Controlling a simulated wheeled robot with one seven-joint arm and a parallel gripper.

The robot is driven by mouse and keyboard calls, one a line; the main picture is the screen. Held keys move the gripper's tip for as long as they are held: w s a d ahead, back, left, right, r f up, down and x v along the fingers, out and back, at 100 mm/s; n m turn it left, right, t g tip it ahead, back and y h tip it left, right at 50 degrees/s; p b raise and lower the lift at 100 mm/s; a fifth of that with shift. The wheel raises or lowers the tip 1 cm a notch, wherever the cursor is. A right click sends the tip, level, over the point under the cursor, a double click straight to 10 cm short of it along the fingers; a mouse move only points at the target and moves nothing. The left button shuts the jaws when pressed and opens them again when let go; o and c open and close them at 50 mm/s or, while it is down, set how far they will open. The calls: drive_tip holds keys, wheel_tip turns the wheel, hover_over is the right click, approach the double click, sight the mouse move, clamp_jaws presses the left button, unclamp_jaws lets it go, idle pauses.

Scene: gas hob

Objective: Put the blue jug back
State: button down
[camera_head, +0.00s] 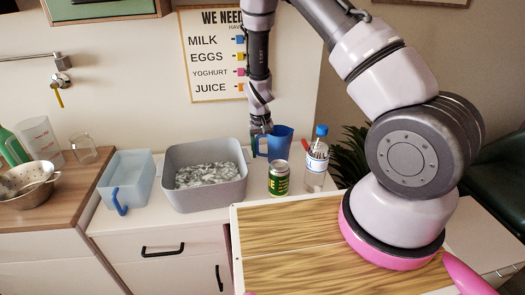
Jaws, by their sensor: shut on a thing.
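The blue jug (281,143) is at the back of the white counter, upright, with its handle to the left. My gripper (262,130) comes down from above on the jug's left side and is shut on it at the handle. The fingertips are small and partly hidden against the jug. The jug's base is partly behind the green can, and I cannot tell whether it touches the counter.
A grey basin (204,190) is left of the jug, and a pale blue container (127,178) with a blue handle is farther left. A green can (279,181) and a clear blue-capped bottle (316,160) stand close in front and right. A plant (352,150) is behind my arm.

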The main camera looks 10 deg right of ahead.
drive_tip(key=shift+f, duration=0.1)
drive_tip(key=shift+c, duration=0.6)
unclamp_jaws()
drive_tip(key=r, duration=1.2)
drive_tip(key=shift+a+r, duration=0.15)
drive_tip(key=shift+a, duration=0.1)
